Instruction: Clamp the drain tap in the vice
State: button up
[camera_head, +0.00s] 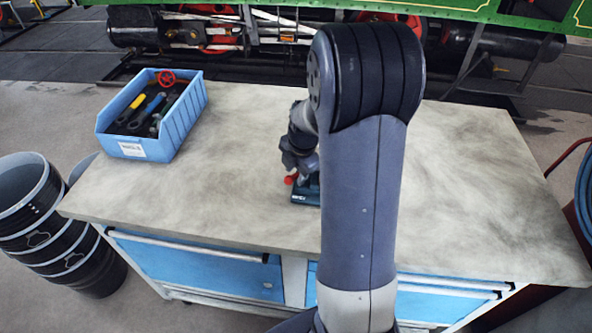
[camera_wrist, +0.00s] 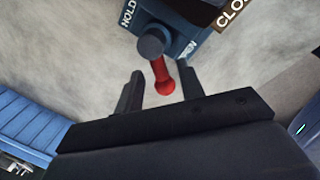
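The vice (camera_head: 304,195) is a small dark teal block on the worktop, partly hidden behind my arm. In the wrist view the vice (camera_wrist: 185,14) shows at the top with a round blue-grey hub and lettered plates, one reading "HOLD" and one cut off at "CLO". A red lever (camera_wrist: 161,72) sticks out from the hub. Its red end also shows in the head view (camera_head: 290,180). My gripper (camera_wrist: 162,76) is open, with one finger on each side of the lever's red end and visible gaps. I cannot make out the drain tap; the vice jaws are hidden.
A blue bin (camera_head: 139,147) with tools and a red handwheel stands at the worktop's back left. The pale worktop (camera_head: 450,190) is clear on the right. Black drums (camera_head: 40,215) stand on the floor at left. A steam tram's underside runs behind the bench.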

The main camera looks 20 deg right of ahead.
jog(key=shift+f, duration=0.1)
jog(key=shift+c, duration=0.4)
grip_shut()
jog(key=shift+w, duration=0.1)
jog(key=m, duration=0.2)
jog(key=w+m+b, duration=0.1)
jog(key=m, duration=0.1)
jog(key=shift+a+h, duration=0.15)
jog(key=shift+h, duration=0.15)
jog(key=w+m, duration=0.1)
jog(key=m, duration=0.4)
jog(key=w+d+m+g+h+b, duration=0.1)
jog(key=m, duration=0.4)
jog(key=w+d+m+h, duration=0.1)
jog(key=m, duration=0.3)
jog(key=shift+w+d+m+g+b, duration=0.1)
jog(key=shift+d+m+g+b, duration=0.05)
jog(key=shift+m+g+b, duration=0.2)
jog(key=shift+m, duration=0.25)
